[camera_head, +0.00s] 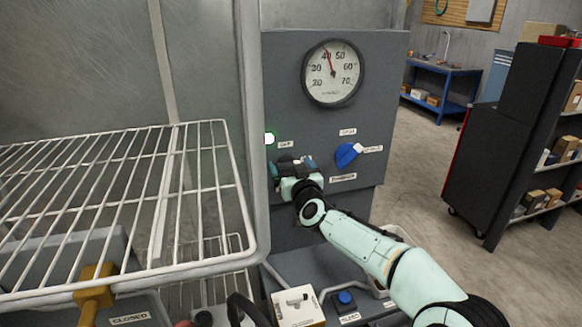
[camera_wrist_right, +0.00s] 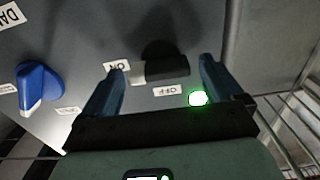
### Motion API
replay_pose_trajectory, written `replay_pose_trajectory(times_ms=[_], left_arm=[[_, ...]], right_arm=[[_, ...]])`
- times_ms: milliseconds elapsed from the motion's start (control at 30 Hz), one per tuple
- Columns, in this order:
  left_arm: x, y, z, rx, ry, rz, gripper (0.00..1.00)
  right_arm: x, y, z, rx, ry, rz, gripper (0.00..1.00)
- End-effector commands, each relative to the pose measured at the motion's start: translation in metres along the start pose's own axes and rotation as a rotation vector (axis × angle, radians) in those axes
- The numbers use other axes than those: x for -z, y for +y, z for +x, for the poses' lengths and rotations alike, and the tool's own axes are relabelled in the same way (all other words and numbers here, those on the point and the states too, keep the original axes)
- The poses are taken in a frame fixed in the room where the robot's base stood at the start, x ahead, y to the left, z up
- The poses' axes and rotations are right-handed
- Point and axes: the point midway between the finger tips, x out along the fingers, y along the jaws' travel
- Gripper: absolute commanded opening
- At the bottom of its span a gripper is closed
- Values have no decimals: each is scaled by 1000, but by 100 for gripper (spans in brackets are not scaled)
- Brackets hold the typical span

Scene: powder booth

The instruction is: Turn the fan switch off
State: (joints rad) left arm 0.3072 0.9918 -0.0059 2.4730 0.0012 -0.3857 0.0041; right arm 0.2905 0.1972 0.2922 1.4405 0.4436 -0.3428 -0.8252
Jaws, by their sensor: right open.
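The fan switch (camera_wrist_right: 170,68) is a black knob on the grey control panel (camera_head: 385,95). In the right wrist view its white tip points left, beside the ON label (camera_wrist_right: 117,66). The OFF label (camera_wrist_right: 167,90) is below the knob there. My right gripper (camera_wrist_right: 162,66) is open, with one blue finger on each side of the knob; I cannot tell whether they touch it. In the head view my right gripper (camera_head: 291,165) is at the panel and hides most of the switch. A green lamp (camera_head: 270,137) is lit beside it, also in the wrist view (camera_wrist_right: 198,98). My left gripper is not shown.
A blue knob (camera_head: 346,155) sits to the right on the same panel, below a round gauge (camera_head: 332,73). A white wire rack (camera_head: 120,205) stands at the left, close to the panel. A yellow handle (camera_head: 97,290) is below it. Open floor lies to the right.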

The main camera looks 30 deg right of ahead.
Motion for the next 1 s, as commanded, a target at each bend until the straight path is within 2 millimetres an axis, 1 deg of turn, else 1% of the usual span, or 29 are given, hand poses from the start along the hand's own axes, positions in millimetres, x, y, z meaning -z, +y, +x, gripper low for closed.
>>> replay_pose_trajectory(times_ms=[100,133,167,200,267,300,667,867,1000], left_arm=[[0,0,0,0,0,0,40],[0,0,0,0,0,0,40],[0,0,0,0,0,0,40],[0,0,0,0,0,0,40],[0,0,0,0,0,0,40],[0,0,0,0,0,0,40],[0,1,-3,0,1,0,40],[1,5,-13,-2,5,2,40],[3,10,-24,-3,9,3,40]], right_arm=[[0,0,0,0,0,0,94],[0,0,0,0,0,0,87],[0,0,0,0,0,0,77],[0,0,0,0,0,0,64],[0,0,0,0,0,1,45],[0,0,0,0,0,1,37],[2,-1,0,1,1,-26,38],[3,-2,0,2,1,-120,38],[5,-2,0,2,2,-227,38]])
